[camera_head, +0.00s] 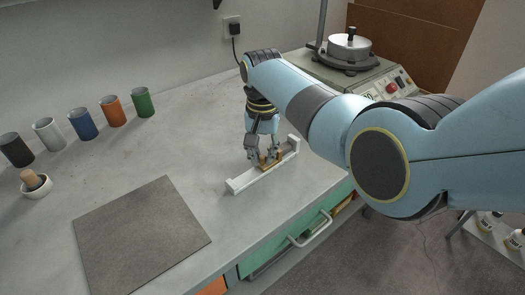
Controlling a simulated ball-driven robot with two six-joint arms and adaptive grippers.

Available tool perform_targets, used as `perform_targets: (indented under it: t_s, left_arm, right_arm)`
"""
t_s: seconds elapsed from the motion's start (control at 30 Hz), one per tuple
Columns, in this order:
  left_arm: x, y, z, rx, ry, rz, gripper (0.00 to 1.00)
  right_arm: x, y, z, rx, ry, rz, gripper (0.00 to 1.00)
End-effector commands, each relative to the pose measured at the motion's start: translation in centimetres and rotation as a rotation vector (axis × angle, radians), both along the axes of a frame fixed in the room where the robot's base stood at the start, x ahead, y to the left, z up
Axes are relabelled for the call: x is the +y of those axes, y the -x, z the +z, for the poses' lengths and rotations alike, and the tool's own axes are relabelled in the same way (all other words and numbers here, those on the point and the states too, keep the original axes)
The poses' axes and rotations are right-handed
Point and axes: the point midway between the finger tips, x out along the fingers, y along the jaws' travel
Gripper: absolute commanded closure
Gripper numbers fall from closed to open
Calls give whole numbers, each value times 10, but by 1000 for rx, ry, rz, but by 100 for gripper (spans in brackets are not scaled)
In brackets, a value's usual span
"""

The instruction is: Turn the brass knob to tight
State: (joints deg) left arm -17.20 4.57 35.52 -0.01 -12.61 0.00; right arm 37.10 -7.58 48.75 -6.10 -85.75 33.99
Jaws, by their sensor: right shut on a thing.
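The brass knob (271,164) sits at the middle of a white bracket-like fixture (250,178) on the bench, near its front edge. My right gripper (264,161) points down over the fixture with its fingers closed around the brass knob. The fingers hide part of the knob, so I cannot read its turn or any tight marking. My left gripper does not show.
Several coloured cups, among them a green cup (143,102), stand along the back left. A white bowl (36,188) and a grey mat (140,240) lie at left. A machine with a metal pot (349,50) stands behind my right arm. A green drawer (290,240) is below the bench edge.

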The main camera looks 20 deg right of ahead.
Motion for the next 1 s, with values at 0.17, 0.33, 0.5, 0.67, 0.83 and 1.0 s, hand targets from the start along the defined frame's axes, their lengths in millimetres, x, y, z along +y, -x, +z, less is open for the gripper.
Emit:
perform_targets:
  t_s: [0.17,0.33,0.5,0.67,0.83,1.0]
  left_arm:
    - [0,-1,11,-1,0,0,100]
    - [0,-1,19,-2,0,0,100]
    - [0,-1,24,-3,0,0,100]
    - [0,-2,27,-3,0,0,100]
    - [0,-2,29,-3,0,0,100]
    - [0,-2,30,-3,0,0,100]
  right_arm:
    - [0,0,3,0,0,-135,100]
    - [0,-1,3,-1,0,-283,100]
    - [0,-1,2,-1,0,-421,100]
    - [0,-1,2,-2,0,-526,100]
    - [0,-1,1,-2,0,-608,100]
    - [0,-1,1,-3,0,-653,100]
